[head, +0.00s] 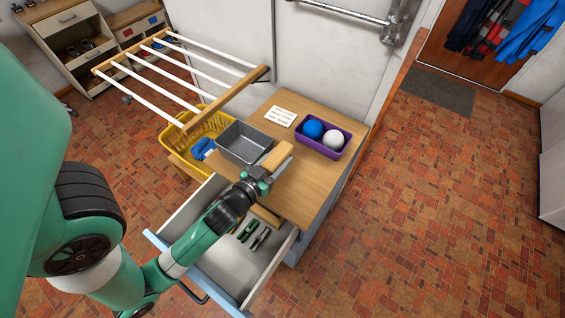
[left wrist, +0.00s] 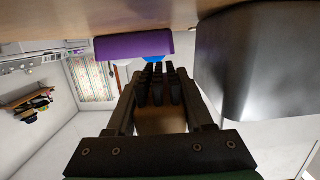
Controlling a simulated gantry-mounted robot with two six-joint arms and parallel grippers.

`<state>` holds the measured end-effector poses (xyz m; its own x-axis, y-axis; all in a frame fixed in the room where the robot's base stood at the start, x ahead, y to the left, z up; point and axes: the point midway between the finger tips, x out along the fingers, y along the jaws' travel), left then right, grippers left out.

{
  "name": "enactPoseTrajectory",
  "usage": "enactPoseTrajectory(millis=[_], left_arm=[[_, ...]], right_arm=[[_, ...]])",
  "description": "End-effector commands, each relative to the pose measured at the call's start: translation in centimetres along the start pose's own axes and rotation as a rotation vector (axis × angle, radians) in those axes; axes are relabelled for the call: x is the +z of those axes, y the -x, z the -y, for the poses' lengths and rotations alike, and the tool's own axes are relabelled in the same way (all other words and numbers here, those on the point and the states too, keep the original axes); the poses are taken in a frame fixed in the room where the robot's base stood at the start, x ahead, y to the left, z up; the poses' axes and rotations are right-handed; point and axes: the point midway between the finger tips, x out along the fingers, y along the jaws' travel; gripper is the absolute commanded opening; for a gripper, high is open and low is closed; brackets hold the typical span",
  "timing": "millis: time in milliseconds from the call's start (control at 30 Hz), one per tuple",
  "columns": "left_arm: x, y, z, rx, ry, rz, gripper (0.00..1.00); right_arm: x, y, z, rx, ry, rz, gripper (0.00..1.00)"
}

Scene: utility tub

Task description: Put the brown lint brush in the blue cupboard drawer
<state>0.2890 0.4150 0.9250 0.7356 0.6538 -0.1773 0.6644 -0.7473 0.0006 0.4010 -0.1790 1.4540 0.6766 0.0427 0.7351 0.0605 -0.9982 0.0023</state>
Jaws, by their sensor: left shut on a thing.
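The brown lint brush (head: 275,156) is in my left gripper (head: 268,174), above the front part of the cupboard's wooden top. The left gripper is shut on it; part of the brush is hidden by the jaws. In the left wrist view a brown part of the brush (left wrist: 160,122) shows between the fingers (left wrist: 160,88). The blue cupboard (head: 312,232) has its drawer (head: 222,262) pulled open below the gripper. Green-handled tools (head: 248,231) lie in the drawer, with bare floor around them. My left forearm crosses over the drawer. My right gripper is not in view.
On the cupboard top stand a grey metal bin (head: 243,143), a purple tray (head: 337,146) with a blue and a white ball, and a white card (head: 281,117). A yellow basket (head: 177,150) is beside the cupboard, under a wall drying rack (head: 205,122).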

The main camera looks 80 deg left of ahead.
Motion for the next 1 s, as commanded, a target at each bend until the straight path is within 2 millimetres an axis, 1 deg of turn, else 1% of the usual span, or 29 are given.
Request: enactPoseTrajectory(millis=[33,100,167,300,367,400,633,767,800,933,1000], left_arm=[[0.7,-0.1,0.0,0.001,0.000,-0.002,0.00],[0.6,-0.1,0.0,0.000,-0.001,-0.002,0.00],[1.0,-0.2,0.0,0.000,-0.001,-0.001,0.00],[3.6,-0.7,0.0,0.000,-0.002,0.000,0.00],[4.5,-0.8,0.0,0.001,0.000,0.000,0.00],[4.7,-0.8,0.0,0.001,-0.001,-0.001,0.00],[4.4,-0.8,0.0,0.001,0.000,-0.002,0.00],[4.9,-0.9,0.0,0.001,0.000,-0.002,0.00],[4.7,-0.9,0.0,0.001,0.000,-0.002,0.57],[4.7,-0.9,0.0,0.001,0.000,-0.001,0.81],[4.7,-0.9,0.0,0.001,0.000,-0.001,0.82]], right_arm=[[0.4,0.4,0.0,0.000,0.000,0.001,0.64],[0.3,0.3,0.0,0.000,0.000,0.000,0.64],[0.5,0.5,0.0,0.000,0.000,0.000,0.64],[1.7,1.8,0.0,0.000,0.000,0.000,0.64],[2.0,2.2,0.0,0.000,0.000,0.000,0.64],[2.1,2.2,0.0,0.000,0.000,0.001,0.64],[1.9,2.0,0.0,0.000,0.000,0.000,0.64],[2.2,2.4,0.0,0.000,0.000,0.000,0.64],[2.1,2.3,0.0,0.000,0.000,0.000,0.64],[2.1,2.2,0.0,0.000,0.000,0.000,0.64],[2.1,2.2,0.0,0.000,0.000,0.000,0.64]])
